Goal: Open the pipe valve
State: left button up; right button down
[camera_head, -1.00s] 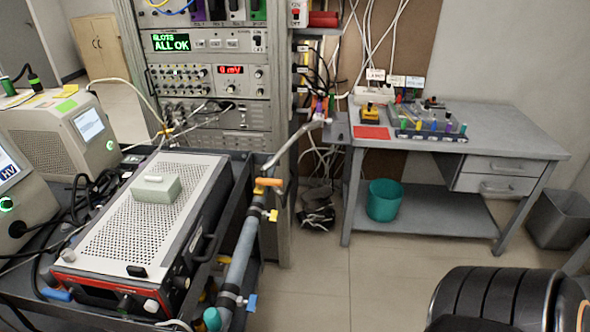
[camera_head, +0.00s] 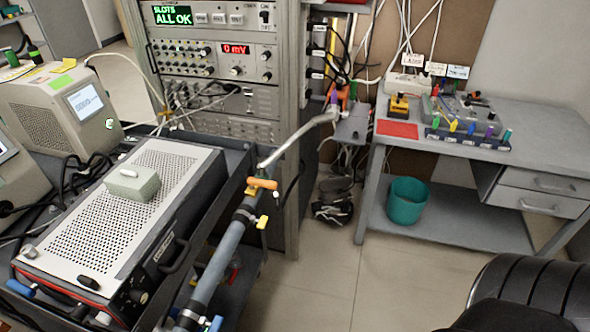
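A grey pipe (camera_head: 222,267) runs diagonally along the right side of the dark cart, from the bottom of the picture up to a fitting. An orange valve handle (camera_head: 262,183) sits on that fitting and lies roughly crosswise to the pipe. From there a thinner bent metal tube (camera_head: 292,144) leads up and right toward the desk. A small yellow handle (camera_head: 262,222) sticks out from the pipe just below the orange one. A blue tab (camera_head: 216,323) shows near the pipe's lower end. Neither gripper shows in the picture, and nothing touches the orange handle.
A perforated instrument (camera_head: 125,215) lies on the cart with a pale green block (camera_head: 133,182) on top. An equipment rack (camera_head: 290,120) stands behind. A desk (camera_head: 545,130) with a teal bin (camera_head: 407,200) is at right. A black ribbed object (camera_head: 540,290) fills the lower right. Floor between is open.

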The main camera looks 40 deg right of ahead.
aim_at(252, 182)
jog(key=l, duration=0.55)
jog(key=i+l, duration=0.15)
jog(key=l, duration=1)
